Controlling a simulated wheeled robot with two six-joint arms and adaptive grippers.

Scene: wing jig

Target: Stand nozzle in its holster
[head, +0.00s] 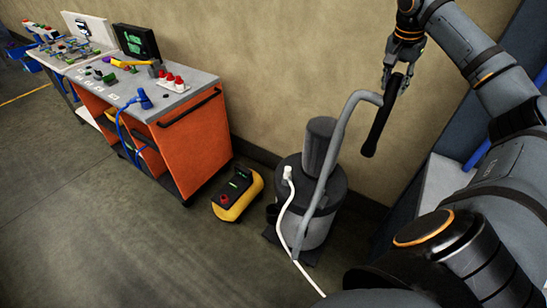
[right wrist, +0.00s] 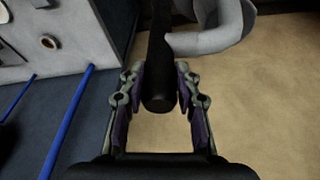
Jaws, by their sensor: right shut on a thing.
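The black nozzle (head: 380,122) hangs from my right gripper (head: 396,76), tilted with its lower end to the left, clear of the floor in front of the wall. The gripper is shut on its upper part. In the right wrist view the nozzle (right wrist: 160,60) lies between the two fingers of the gripper (right wrist: 160,85). A grey hose (head: 340,130) runs from the nozzle down to the grey vacuum (head: 317,232). A small dark cup (head: 272,212) on the vacuum's left side may be the holster, but I cannot tell. My left gripper is out of view.
A yellow and black case (head: 237,197) stands on the floor left of the vacuum. An orange cart (head: 195,145) with tools on top stands further left. A white cable (head: 290,205) runs across the vacuum's front. The front left floor (head: 120,250) is clear.

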